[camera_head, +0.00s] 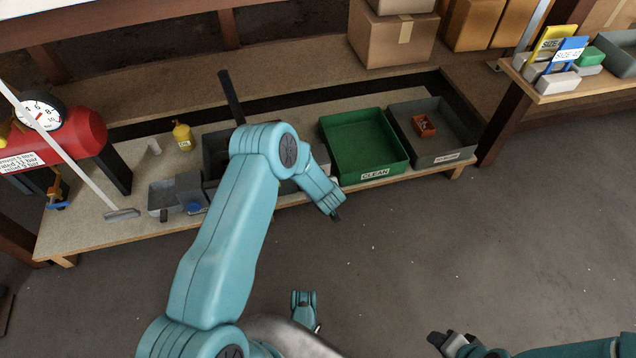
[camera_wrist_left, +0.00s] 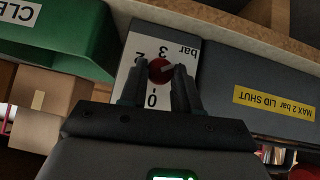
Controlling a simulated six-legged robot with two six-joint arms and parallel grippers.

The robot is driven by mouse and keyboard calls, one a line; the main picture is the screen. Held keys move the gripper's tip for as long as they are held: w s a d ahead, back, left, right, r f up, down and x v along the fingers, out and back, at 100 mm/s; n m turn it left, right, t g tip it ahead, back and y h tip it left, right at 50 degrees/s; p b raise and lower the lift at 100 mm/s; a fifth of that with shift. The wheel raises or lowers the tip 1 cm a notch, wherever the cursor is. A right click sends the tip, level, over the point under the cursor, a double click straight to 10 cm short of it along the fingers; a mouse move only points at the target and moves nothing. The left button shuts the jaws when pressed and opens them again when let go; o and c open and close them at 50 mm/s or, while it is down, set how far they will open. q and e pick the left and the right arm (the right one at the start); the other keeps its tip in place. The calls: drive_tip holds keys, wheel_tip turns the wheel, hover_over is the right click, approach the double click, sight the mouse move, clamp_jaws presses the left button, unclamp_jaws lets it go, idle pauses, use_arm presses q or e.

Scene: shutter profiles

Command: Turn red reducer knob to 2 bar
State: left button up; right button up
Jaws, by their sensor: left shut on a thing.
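The red reducer knob (camera_wrist_left: 160,71) sits on a white dial plate (camera_wrist_left: 134,80) in the left wrist view, which shows the lettering upside down. I read 0, 2, 3 and "bar" around it. A pale mark on the knob points right and slightly up in that view, toward the right-hand finger and not at the 2. My left gripper (camera_wrist_left: 161,80) is shut on the knob, one finger on each side. The fingers cover part of the scale. In the head view my left arm hides the knob. My right gripper (camera_head: 446,342) is low, away from the bench; its finger gap is unclear.
A green CLEAN tray (camera_head: 364,173) and a grey tray (camera_head: 455,157) stand right of my left arm. A dark box with a yellow "MAX 2 bar LID SHUT" label (camera_wrist_left: 275,104) adjoins the dial. A red tank with a gauge (camera_head: 85,135) is far left. The floor in front is clear.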

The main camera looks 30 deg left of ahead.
use_arm(q)
drive_tip(key=n+t+h, duration=0.1)
drive_tip(key=n+t, duration=0.3)
drive_tip(key=t, duration=0.1)
drive_tip(key=f+n+t+h, duration=0.1)
drive_tip(key=n+t, duration=0.4)
drive_tip(key=s+a+f+n+t+h, duration=0.1)
drive_tip(key=n+t, duration=0.3)
drive_tip(key=t, duration=0.1)
drive_tip(key=shift+f+n, duration=0.2)
drive_tip(key=shift+n, duration=0.1)
idle(0.6)
drive_tip(key=shift+t, duration=0.3)
drive_tip(key=o, duration=1)
drive_tip(key=shift+o, duration=0.2)
drive_tip(key=shift+d, duration=0.1)
